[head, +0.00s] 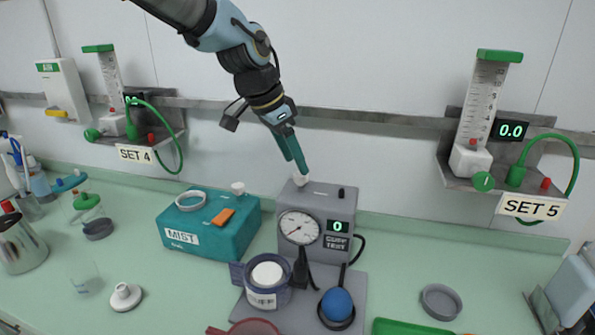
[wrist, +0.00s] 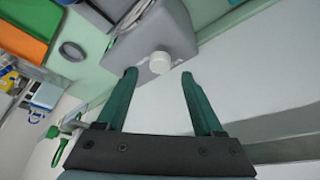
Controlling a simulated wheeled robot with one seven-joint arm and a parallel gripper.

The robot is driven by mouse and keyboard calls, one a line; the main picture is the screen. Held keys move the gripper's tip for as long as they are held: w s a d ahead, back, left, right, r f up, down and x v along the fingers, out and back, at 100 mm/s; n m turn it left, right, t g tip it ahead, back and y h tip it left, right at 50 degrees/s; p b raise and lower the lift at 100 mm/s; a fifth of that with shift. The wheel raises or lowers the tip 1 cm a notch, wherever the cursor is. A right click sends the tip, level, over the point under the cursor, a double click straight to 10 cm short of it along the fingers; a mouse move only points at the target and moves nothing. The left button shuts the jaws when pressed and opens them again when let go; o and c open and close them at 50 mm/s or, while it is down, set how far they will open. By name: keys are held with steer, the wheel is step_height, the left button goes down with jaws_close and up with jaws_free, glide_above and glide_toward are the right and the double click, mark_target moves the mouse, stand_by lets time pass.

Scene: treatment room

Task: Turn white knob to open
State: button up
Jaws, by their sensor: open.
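A white knob (head: 300,180) sits on top of the grey CUFF TEST box (head: 345,200), at its left end. In the wrist view the knob (wrist: 160,62) is a short white cylinder on the box's top face. My gripper (head: 298,168) hangs tilted over the knob in the head view. In the wrist view my gripper (wrist: 158,75) has two green fingers spread apart, with the knob between and just beyond the tips. The gripper is open and empty. Whether a finger touches the knob cannot be told. The box's dial and a display reading 0 face forward.
A blue bulb (head: 337,303) and a cuff roll (head: 268,277) stand in front. A wall rail (head: 370,117) runs behind the arm.

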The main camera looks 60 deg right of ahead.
steer(key=b+v, duration=0.1)
steer(key=v, duration=0.6)
steer(key=shift+b, duration=0.35)
steer(key=shift+r, duration=0.1)
steer(key=w+a+f+n+t+y, duration=0.1)
steer(key=w+a+f+n, duration=0.35)
steer(key=w+a, duration=0.6)
steer(key=w+a+f+n+t+y, duration=0.15)
steer(key=w+a+f+n, duration=0.3)
steer(key=w+a, duration=0.6)
steer(key=a+f+n, duration=0.2)
steer(key=a+n, duration=0.2)
steer(key=a, duration=0.6)
steer(key=s+a+f+n+y, duration=0.1)
steer(key=a+n, duration=0.4)
steer(key=a, duration=0.6)
steer(key=s+a+f+n+t, duration=0.1)
steer(key=a+f+n, duration=0.3)
steer(key=a, duration=0.7)
steer(key=shift+a, duration=0.15)
